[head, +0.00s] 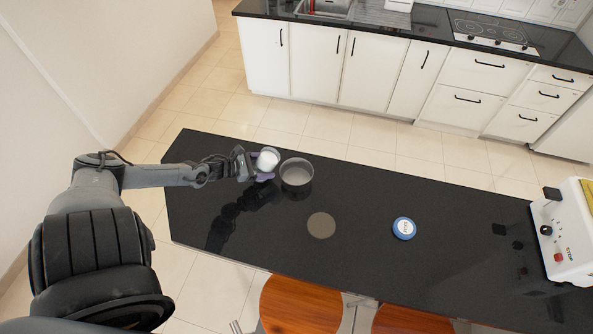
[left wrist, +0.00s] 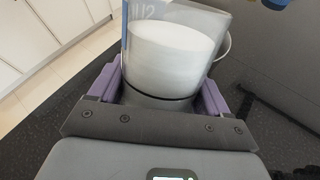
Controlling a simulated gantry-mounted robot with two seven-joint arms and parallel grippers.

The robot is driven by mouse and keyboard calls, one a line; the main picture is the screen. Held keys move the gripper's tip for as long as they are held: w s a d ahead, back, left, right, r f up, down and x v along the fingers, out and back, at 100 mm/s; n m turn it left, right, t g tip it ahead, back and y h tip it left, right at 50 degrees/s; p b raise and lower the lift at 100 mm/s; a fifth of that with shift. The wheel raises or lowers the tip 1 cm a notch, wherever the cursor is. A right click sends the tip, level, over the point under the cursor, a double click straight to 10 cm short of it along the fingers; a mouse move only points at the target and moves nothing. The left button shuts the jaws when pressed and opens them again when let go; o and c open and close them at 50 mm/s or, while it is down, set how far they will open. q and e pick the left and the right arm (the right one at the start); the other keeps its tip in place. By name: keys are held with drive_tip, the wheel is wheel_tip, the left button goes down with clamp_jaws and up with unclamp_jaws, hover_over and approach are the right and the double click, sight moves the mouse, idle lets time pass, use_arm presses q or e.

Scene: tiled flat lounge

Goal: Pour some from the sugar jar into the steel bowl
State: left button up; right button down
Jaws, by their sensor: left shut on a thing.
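The sugar jar (head: 268,158) is a clear, open-topped jar with white sugar in it, near the far left part of the black counter. My left gripper (head: 262,170) is shut around it with purple fingers. In the left wrist view the jar (left wrist: 170,52) stands between the two fingers (left wrist: 160,92) and looks about upright, with blue marking on its left side. The steel bowl (head: 297,174) stands on the counter just right of the jar. Its rim (left wrist: 226,44) shows partly behind the jar in the left wrist view. My right gripper is in neither view.
A blue-rimmed round lid (head: 404,229) and a flat grey-brown disc (head: 321,225) lie on the black counter (head: 450,215). A white appliance with knobs (head: 570,235) stands at the right end. Wooden stools (head: 300,305) are at the near edge. The counter between is clear.

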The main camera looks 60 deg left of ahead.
use_arm(q)
drive_tip(key=shift+w+d+r+g+p, duration=0.1)
drive_tip(key=shift+w+g+p, duration=0.1)
drive_tip(key=shift+g+p, duration=0.2)
drive_tip(key=shift+w+d+r+g+y+p, duration=0.15)
drive_tip(key=shift+r+g+y+p, duration=0.2)
drive_tip(key=shift+p, duration=0.35)
drive_tip(key=shift+w+d+r+m+g+p, duration=0.1)
drive_tip(key=shift+w+r+m+g+p, duration=0.1)
drive_tip(key=shift+r+m+g+p, duration=0.3)
idle(0.4)
drive_tip(key=shift+w+f+g+y+p, duration=0.1)
drive_tip(key=shift+f+g+y+p, duration=0.1)
drive_tip(key=shift+g+y+p, duration=0.25)
idle(0.6)
drive_tip(key=shift+g, duration=0.4)
idle(0.4)
drive_tip(key=shift+f+g+y, duration=0.2)
drive_tip(key=shift+g+y, duration=0.2)
drive_tip(key=shift+g, duration=0.1)
idle(0.4)
drive_tip(key=shift+r+m+p, duration=0.25)
drive_tip(key=shift+m+p, duration=0.05)
drive_tip(key=shift+p, duration=0.25)
drive_tip(key=shift+s+r+g+y+p, duration=0.2)
drive_tip(key=shift+r+g+y+p, duration=0.15)
drive_tip(key=shift+g+y, duration=0.25)
drive_tip(key=shift+f+g, duration=0.15)
drive_tip(key=shift+g, duration=0.25)
idle(0.5)
